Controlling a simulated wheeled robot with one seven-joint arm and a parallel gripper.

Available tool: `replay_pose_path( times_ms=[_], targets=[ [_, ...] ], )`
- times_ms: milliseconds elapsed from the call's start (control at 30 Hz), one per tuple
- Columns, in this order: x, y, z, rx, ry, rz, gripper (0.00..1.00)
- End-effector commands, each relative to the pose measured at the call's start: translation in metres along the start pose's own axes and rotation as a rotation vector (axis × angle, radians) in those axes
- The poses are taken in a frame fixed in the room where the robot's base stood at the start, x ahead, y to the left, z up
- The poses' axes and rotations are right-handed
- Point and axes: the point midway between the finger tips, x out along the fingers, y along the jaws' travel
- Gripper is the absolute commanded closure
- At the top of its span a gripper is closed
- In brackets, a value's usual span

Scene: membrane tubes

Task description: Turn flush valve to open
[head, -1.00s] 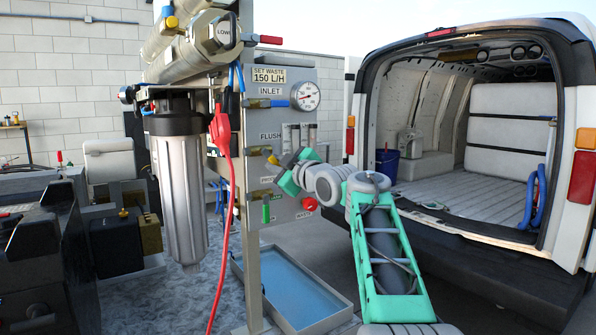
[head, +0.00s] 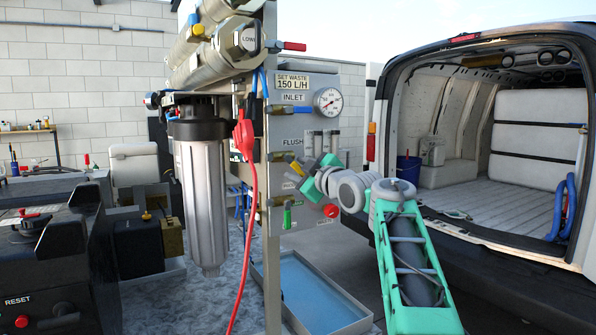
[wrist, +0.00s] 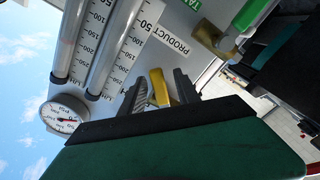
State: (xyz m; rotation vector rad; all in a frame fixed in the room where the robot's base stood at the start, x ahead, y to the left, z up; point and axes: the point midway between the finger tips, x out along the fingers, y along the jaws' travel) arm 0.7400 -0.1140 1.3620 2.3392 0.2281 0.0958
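The valve panel stands in the middle of the head view, with the FLUSH label (head: 293,142) above the valve with the yellow handle (head: 297,168). My gripper (head: 304,178) is at this handle and partly covers it. In the wrist view, the yellow handle (wrist: 160,88) sits between the two dark fingers of my gripper (wrist: 159,92). The fingers look spread on either side of it; contact with it cannot be made out. The handle slants out from its brass body.
Flow tubes (wrist: 115,45) and the pressure gauge (head: 328,100) are close to the gripper. The green handle (head: 287,216) and red waste knob (head: 331,210) sit below. A red cable (head: 250,220) hangs left of the panel. A blue tray (head: 310,295) lies below; a van stands right.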

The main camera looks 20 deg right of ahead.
Motion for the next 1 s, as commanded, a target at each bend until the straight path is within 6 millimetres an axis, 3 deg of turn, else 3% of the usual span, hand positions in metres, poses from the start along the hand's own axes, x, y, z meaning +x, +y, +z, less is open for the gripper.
replay_pose_path(
  times_ms=[133,400,500,767,833,933,1000],
  targets=[
    [-0.01,-0.001,0.001,-0.001,0.0,0.001,0.62],
    [-0.064,-0.001,0.002,-0.002,-0.001,0.002,0.62],
    [-0.075,-0.001,0.001,-0.001,-0.001,0.001,0.62],
    [-0.078,-0.001,-0.001,0.0,0.001,-0.002,0.62],
    [-0.077,-0.003,0.0,0.004,-0.002,-0.004,0.67],
    [-0.076,-0.023,0.007,0.055,-0.045,-0.033,0.75],
    [-0.076,-0.061,0.021,0.147,-0.126,-0.085,0.81]
  ],
)
